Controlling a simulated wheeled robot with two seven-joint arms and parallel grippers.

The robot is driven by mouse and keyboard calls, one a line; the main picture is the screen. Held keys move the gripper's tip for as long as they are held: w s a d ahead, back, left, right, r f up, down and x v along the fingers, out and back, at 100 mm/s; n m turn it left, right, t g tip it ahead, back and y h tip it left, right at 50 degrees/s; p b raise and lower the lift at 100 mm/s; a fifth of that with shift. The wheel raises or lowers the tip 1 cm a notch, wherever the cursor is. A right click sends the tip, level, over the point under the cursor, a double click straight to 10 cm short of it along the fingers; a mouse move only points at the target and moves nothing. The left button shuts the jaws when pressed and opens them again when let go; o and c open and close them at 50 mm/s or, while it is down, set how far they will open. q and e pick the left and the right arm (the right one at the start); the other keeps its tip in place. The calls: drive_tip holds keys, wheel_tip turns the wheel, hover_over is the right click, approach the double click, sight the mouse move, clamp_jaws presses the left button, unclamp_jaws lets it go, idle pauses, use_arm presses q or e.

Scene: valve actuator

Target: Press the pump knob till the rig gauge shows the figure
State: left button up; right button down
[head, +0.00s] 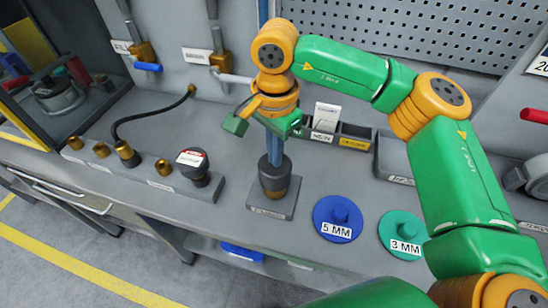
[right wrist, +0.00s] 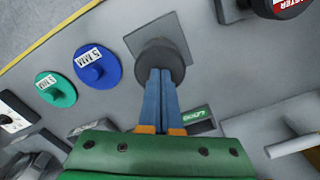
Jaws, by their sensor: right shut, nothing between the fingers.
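The pump knob (head: 275,165) is a dark round cap on a brass body (head: 274,186), standing on a small grey labelled plate (head: 284,210). It also shows in the right wrist view (right wrist: 172,52). My right gripper (head: 275,161) points down with its blue fingers shut and empty. In the right wrist view its fingertips (right wrist: 160,72) overlap the knob's top; whether they press on it I cannot tell. A dark gauge-like round unit (head: 192,160) with a white and red label sits on the rail to the left. No figure on it is readable. My left gripper is out of view.
A grey rail (head: 150,178) with brass fittings and a black hose (head: 150,115) runs left. Blue 5 MM (head: 336,218) and green 3 MM (head: 402,235) discs lie right of the pump. Small bins (head: 355,140) stand behind. Bench between rail and pump is clear.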

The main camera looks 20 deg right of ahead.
drive_tip(key=shift+f+b, duration=1.5)
drive_tip(key=shift+f, duration=0.4)
wheel_tip(320, 180, up, 7)
drive_tip(key=p, duration=0.5)
drive_tip(key=shift+f, duration=0.15)
drive_tip(key=shift+f, duration=0.1)
idle(0.9)
drive_tip(key=shift+f+b, duration=2.65)
drive_tip(key=shift+f, duration=0.6)
wheel_tip(320, 180, up, 7)
drive_tip(key=p, duration=0.5)
drive_tip(key=shift+f, duration=0.15)
drive_tip(key=shift+f, duration=0.1)
